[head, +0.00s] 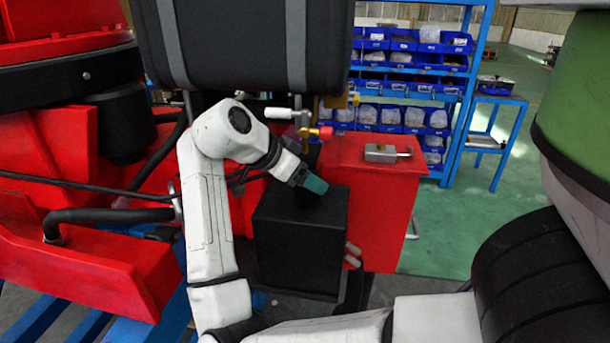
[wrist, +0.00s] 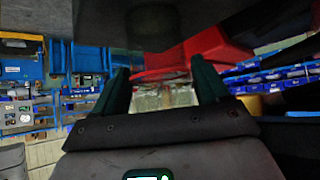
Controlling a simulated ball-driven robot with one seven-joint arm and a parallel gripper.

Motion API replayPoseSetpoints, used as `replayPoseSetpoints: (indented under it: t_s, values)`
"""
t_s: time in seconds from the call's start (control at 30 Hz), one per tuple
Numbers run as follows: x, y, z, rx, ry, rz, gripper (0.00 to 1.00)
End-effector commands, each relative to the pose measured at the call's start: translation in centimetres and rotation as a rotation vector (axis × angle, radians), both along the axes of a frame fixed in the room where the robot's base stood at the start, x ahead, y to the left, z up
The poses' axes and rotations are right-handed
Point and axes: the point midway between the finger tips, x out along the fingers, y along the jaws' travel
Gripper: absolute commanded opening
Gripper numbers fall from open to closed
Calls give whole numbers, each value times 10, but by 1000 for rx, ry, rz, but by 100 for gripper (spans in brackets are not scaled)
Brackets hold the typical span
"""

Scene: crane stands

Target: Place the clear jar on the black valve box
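The black valve box (head: 300,245) stands in the middle of the head view, beside a red cabinet. My gripper (head: 316,185) is over the right part of the box's top, tilted down to the right; its teal fingertips show. I cannot tell whether they touch the box. In the wrist view my gripper's two dark green fingers (wrist: 163,80) stand well apart. A pale, streaked patch shows between them; I cannot tell whether it is the clear jar or floor behind. I cannot make out the clear jar for sure in either view.
The red cabinet (head: 375,210) with a small metal block (head: 385,153) on top stands right of the box. A large black case (head: 245,45) hangs close above my arm. Brass and red valve fittings (head: 318,130) are behind my gripper.

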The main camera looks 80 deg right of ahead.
Motion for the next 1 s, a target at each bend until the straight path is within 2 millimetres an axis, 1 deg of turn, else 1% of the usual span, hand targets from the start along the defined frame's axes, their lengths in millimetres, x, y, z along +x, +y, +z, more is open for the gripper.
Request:
replayPoseSetpoints:
  t_s: [0.03,0.13,0.17,0.37,0.47,0.53,0.67,1.0]
  values:
    - [0,0,0,0,0,0,79]
    - [0,0,0,0,0,0,89]
    - [0,0,0,0,0,0,90]
    - [0,0,1,0,0,0,90]
    - [0,0,5,0,0,0,90]
    - [4,3,7,0,-2,1,90]
    - [14,15,20,-1,-4,2,90]
    - [46,53,67,-1,-2,2,90]
